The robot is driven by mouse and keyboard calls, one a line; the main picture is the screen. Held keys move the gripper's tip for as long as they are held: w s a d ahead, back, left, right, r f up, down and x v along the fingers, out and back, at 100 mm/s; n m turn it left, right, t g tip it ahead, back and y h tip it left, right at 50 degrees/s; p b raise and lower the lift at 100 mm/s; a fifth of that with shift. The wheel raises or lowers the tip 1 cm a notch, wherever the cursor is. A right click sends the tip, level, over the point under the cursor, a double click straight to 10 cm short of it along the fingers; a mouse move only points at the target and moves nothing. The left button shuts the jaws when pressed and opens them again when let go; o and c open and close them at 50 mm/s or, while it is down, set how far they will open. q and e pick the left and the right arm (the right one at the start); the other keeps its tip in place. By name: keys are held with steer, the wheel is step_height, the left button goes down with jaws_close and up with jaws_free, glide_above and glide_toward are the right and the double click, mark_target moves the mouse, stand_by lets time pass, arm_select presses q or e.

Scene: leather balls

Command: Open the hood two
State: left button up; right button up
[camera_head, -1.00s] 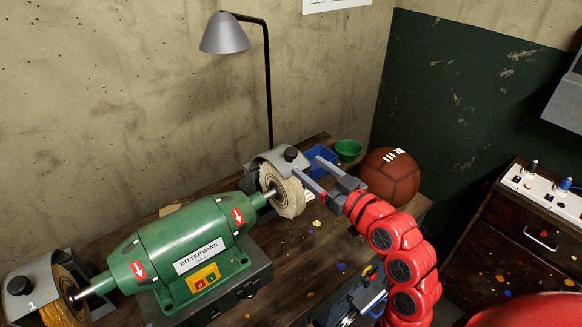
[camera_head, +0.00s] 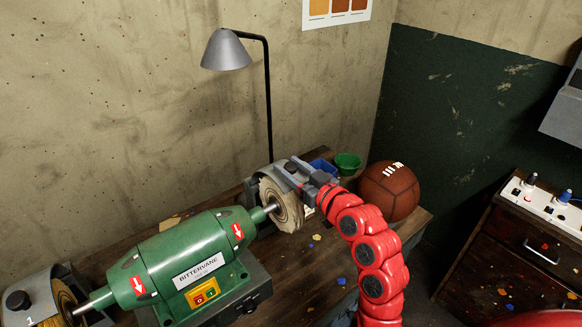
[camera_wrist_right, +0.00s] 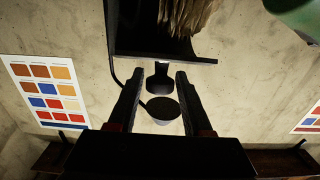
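The green polishing machine (camera_head: 185,258) has a grey hood with a "1" (camera_head: 35,305) at the left and another grey hood (camera_head: 250,190) over the pale cloth wheel (camera_head: 283,205) at the right. The right hood appears lowered over its wheel. My right gripper (camera_head: 284,172) is at the top of this hood, around its black knob. In the right wrist view the knob (camera_wrist_right: 160,78) lies between my two open fingers (camera_wrist_right: 156,88), with a gap visible on each side. The hood's dark edge (camera_wrist_right: 150,50) and the wheel (camera_wrist_right: 187,15) show above it. My left gripper is out of view.
A black lamp with a grey shade (camera_head: 227,50) stands behind the hood. A blue bin (camera_head: 323,168), a green bowl (camera_head: 347,163) and a brown leather ball (camera_head: 389,190) are at the back right of the wooden bench. A drawer cabinet (camera_head: 510,260) stands farther right.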

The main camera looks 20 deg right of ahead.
jaws_close()
stand_by(1.1)
